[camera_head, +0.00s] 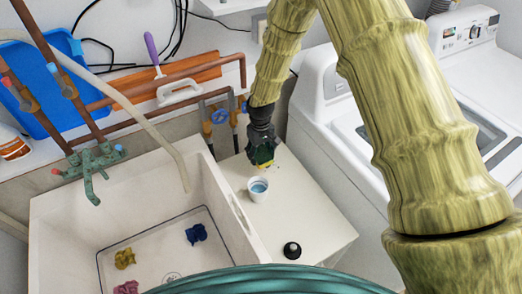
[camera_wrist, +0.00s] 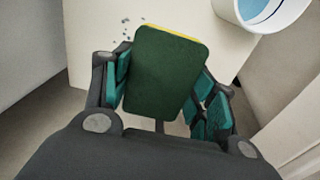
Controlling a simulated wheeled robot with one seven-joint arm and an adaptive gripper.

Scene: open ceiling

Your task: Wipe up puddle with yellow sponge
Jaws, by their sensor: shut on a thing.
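My gripper (camera_head: 262,148) is shut on the sponge (camera_head: 264,157) above the far part of the white counter beside the sink. In the wrist view the sponge (camera_wrist: 165,75) shows a dark green face with a thin yellow edge along its top. The teal fingers of my gripper (camera_wrist: 163,90) flank it on both sides. A few small bluish drops (camera_wrist: 125,30) lie on the counter, left of the sponge's upper corner. Any more of the puddle is hidden behind the sponge. I cannot tell whether the sponge touches the counter.
A white cup (camera_head: 258,194) with blue liquid stands close to the sponge; its rim shows in the wrist view (camera_wrist: 240,20). A small black object (camera_head: 292,250) lies near the counter's front. The sink (camera_head: 75,215) is left, the washer (camera_head: 335,125) right.

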